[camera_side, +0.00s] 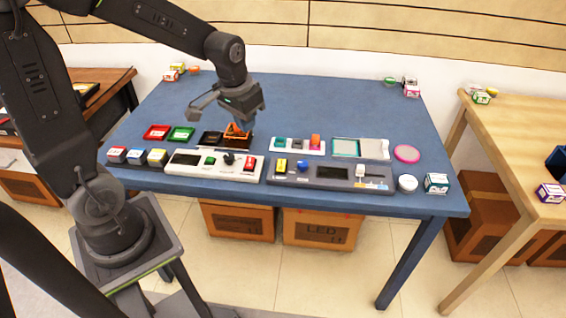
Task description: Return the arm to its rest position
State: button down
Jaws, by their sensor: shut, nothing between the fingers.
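My arm reaches in from the left over the blue table (290,105). Its end points down, and my gripper (237,128) is low over the row of small trays, at the front left part of the table. The gripper is shut and holds nothing. Orange shows at its tip, beside a dark tray (212,138). The fingertips are small here, and I cannot tell whether they touch the tray below them.
A red tray (157,132) and a green tray (181,134) lie left of the gripper. A white panel (215,164) and a grey panel (330,175) lie along the front edge. A pink disc (406,153) lies right. The table's back middle is clear.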

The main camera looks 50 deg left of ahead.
jog(key=s+d+r+m+t, duration=0.1)
jog(key=s+d+r, duration=0.3)
jog(key=s, duration=0.2)
jog(key=s+d+r+m+t, duration=0.1)
jog(key=s+d+r+t, duration=0.1)
jog(key=s+d+r, duration=0.2)
jog(key=shift+s+d+r+t+h, duration=0.15)
jog(key=shift+s+r+t+h, duration=0.3)
jog(key=shift+s, duration=0.7)
jog(key=shift+r, duration=0.1)
